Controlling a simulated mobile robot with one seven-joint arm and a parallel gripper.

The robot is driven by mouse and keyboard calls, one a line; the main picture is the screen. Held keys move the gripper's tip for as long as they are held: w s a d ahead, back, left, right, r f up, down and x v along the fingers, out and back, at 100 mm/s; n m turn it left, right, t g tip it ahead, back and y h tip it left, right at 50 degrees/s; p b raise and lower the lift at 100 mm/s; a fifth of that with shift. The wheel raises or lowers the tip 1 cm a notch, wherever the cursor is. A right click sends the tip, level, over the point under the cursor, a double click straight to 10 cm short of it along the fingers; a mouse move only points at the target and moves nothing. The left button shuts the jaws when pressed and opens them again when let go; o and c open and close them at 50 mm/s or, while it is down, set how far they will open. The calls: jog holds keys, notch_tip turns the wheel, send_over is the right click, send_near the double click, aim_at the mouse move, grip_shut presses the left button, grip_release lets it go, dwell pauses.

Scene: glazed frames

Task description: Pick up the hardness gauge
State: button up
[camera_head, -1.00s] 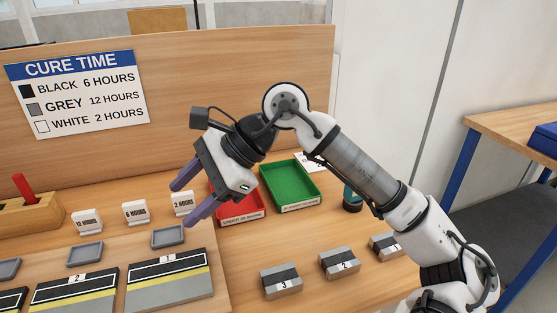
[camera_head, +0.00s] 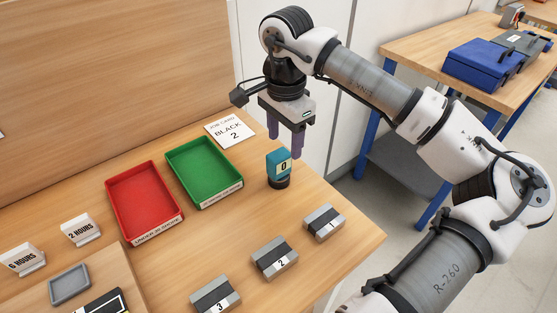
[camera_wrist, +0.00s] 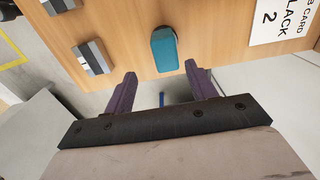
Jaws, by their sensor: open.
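The hardness gauge (camera_head: 278,168) is a small teal device with a white display reading 0 and a dark round base. It stands upright on the wooden bench near its right part. In the wrist view the gauge (camera_wrist: 164,48) shows its teal top, ahead of the gap between the fingers. My gripper (camera_head: 286,148) is open, empty and pointing down, with its purple fingers above and close to the gauge in the head view. In the wrist view the fingers of my gripper (camera_wrist: 161,85) are spread apart, and the gauge is not between them.
Numbered grey blocks 1 (camera_head: 324,222), 2 (camera_head: 274,259) and 3 (camera_head: 215,297) lie in front of the gauge. A green tray (camera_head: 236,190), a red tray (camera_head: 112,190) and a job card reading "BLACK 2" (camera_head: 230,131) lie to its left. The bench edge is close on the right.

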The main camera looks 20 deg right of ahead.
aim_at(279, 154)
notch_tip(279, 154, down, 3)
jog(key=shift+r, duration=0.15)
jog(key=f+p, duration=0.1)
jog(key=f, duration=0.1)
jog(key=a+f+p, duration=0.1)
jog(key=f, duration=0.1)
jog(key=shift+w+p, duration=0.3)
jog(key=shift+f, duration=0.6)
jog(key=c, duration=1.2)
